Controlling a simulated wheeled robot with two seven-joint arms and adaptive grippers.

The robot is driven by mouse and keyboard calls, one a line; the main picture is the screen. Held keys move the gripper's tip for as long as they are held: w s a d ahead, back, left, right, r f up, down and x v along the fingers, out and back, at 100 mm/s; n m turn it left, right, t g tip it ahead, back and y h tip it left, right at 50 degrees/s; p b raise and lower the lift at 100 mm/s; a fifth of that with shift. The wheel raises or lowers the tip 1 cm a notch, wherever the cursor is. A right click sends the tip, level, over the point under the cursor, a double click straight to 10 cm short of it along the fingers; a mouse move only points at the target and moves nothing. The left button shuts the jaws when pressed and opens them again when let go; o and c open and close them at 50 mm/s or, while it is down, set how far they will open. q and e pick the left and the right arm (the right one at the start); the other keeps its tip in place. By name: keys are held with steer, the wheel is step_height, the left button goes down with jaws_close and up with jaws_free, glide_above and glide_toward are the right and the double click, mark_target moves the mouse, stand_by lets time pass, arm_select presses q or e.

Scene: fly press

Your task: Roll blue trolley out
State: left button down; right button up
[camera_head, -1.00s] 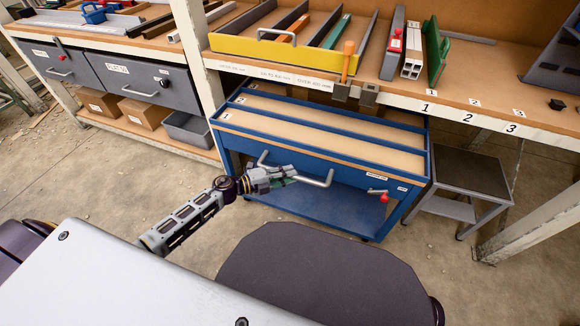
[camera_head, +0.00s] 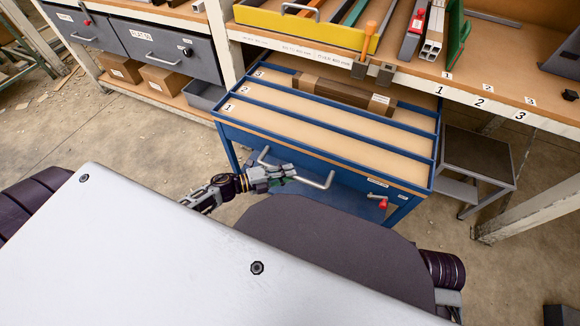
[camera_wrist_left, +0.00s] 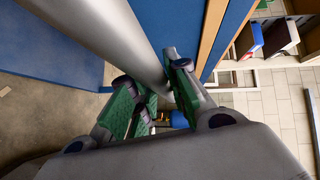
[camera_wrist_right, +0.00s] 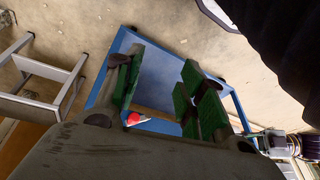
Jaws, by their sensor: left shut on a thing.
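The blue trolley (camera_head: 345,176) stands partly out from under the workbench in the head view. Its top has tan lanes marked 1, 2 and 3, and a brown cardboard piece (camera_head: 335,91) lies in the rear lane. My left gripper (camera_head: 277,176) is shut on the trolley's grey handle bar (camera_head: 319,182). The left wrist view shows the bar (camera_wrist_left: 118,35) running between its fingers (camera_wrist_left: 155,88). My right gripper (camera_wrist_right: 163,70) is open and empty in its wrist view, with a red knob (camera_wrist_right: 133,118) of the trolley visible beyond it. Its fingers are hidden in the head view.
The workbench (camera_head: 400,80) above the trolley holds a yellow-fronted rack (camera_head: 300,32). A grey stool-like stand (camera_head: 478,160) is right of the trolley, beside a pale post (camera_head: 530,200). Grey drawers (camera_head: 165,48) are at left. The floor (camera_head: 120,140) left of the trolley is clear.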

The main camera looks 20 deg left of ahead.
arm_select(q)
steer(key=s+p, duration=0.4)
steer(key=s, duration=0.8)
steer(key=shift+a+p, duration=0.15)
steer(key=shift+p, duration=0.2)
arm_select(e)
step_height(320, 180, down, 7)
steer(key=d+g, duration=0.1)
steer(key=shift+s+r+h, duration=0.15)
steer(key=shift+s+h, duration=0.25)
arm_select(q)
steer(key=shift+f, duration=0.1)
arm_select(e)
steer(key=shift+d, duration=0.1)
arm_select(q)
steer(key=c, duration=1.4)
jaws_free()
steer(key=shift+o, duration=0.2)
steer(key=shift+a, duration=0.1)
steer(key=v, duration=1.1)
steer(key=shift+s+a, duration=0.25)
steer(key=shift+a, duration=0.05)
